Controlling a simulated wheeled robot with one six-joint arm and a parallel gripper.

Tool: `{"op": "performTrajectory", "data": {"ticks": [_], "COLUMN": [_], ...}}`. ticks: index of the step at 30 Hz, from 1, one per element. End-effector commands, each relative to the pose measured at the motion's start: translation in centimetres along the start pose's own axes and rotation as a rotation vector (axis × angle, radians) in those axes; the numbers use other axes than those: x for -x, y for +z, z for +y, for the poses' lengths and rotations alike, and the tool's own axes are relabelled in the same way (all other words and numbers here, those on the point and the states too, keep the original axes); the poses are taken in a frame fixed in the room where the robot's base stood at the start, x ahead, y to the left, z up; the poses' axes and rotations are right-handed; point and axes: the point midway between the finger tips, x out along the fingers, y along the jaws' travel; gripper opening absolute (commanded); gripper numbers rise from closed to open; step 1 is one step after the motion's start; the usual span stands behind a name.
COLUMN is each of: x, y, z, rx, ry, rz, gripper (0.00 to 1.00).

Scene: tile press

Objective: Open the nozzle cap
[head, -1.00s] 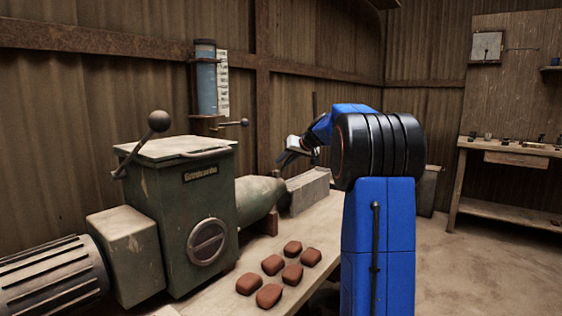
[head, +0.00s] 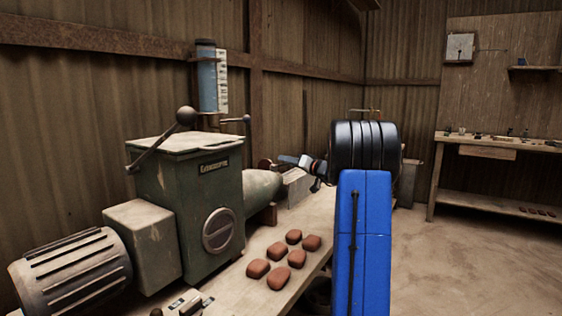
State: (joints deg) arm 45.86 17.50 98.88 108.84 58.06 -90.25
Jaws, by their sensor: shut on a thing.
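The green press (head: 180,195) stands on the bench at the left. Its tapered nozzle (head: 262,190) points right along the bench. A small reddish-brown round piece (head: 265,164), which looks like the nozzle cap, shows above the nozzle's far end. My gripper (head: 280,160) is at this piece, with its jaws shut on it. The fingertips are small and the exact grip point is hard to make out. My blue and black arm covers the area to the right of the nozzle.
Several brown clay pieces (head: 281,250) lie on the bench (head: 240,290) in front of the press. A lever with a round knob (head: 186,116) rises from the press. A blue gauge tube (head: 207,85) is on the wall. A wooden table (head: 480,150) stands at the right.

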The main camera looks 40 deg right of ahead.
Motion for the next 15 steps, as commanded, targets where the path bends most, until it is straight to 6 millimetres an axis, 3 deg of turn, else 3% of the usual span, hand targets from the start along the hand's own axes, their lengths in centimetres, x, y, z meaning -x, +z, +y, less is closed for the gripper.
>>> {"op": "performTrajectory", "data": {"ticks": [15], "x": [0.7], "y": [1.7], "z": [1.9], "rx": [-0.087], "ry": [-0.199], "rz": [0.324], "gripper": [0.0]}}
